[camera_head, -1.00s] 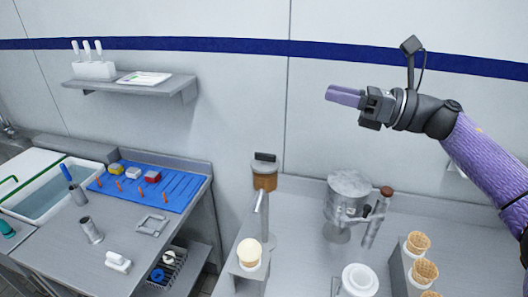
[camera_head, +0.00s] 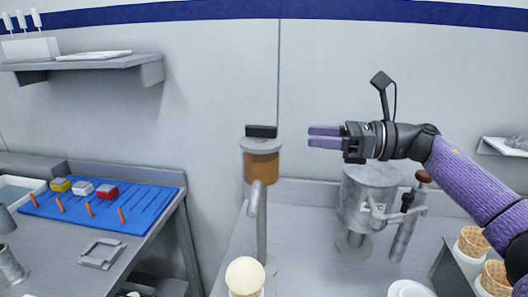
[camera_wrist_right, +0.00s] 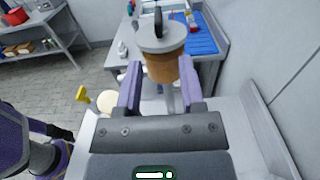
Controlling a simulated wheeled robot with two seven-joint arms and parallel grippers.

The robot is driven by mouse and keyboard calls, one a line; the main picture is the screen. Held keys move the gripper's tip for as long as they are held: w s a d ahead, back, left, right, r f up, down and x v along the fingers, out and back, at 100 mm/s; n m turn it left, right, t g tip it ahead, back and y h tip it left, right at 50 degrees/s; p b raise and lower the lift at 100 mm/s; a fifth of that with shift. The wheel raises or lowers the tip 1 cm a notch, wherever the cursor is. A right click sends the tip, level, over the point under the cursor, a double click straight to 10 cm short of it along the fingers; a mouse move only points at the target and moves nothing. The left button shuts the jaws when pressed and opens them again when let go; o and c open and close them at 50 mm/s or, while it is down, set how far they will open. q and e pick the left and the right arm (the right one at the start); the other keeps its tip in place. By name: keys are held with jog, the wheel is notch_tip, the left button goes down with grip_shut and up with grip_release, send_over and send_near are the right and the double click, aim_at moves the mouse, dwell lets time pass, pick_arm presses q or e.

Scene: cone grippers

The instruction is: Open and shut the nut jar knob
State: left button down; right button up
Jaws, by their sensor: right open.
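The nut jar (camera_head: 262,166) is a brown-filled jar with a grey lid, on top of a metal stand with a spout-like tube. Its knob (camera_head: 261,131) is a dark flat bar on the lid. The jar (camera_wrist_right: 162,68) and the upright dark knob (camera_wrist_right: 158,21) also show in the right wrist view, ahead of the fingers. My right gripper (camera_head: 325,137) is to the right of the jar at about lid height, apart from it in the head view. Its purple fingers (camera_wrist_right: 160,88) are open with nothing between them. My left gripper is not in view.
A steel canister machine (camera_head: 368,195) with handles stands right of the jar, below my right arm. An ice cream cone (camera_head: 245,276) stands in front. Waffle cones (camera_head: 474,241) sit in a holder at right. A blue mat (camera_head: 100,203) lies on the left counter.

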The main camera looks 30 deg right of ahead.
aim_at(267, 126)
jog(key=x, duration=0.3)
jog(key=p+x, duration=0.1)
jog(key=x, duration=0.1)
jog(key=p+x, duration=0.1)
jog(key=x, duration=0.2)
jog(key=shift+w+a+r, duration=0.15)
jog(key=shift+a+r, duration=0.15)
jog(key=shift+a, duration=0.05)
jog(key=shift+w+a+f, duration=0.1)
jog(key=shift+w+a, duration=0.15)
jog(key=shift+a, duration=0.05)
grip_shut()
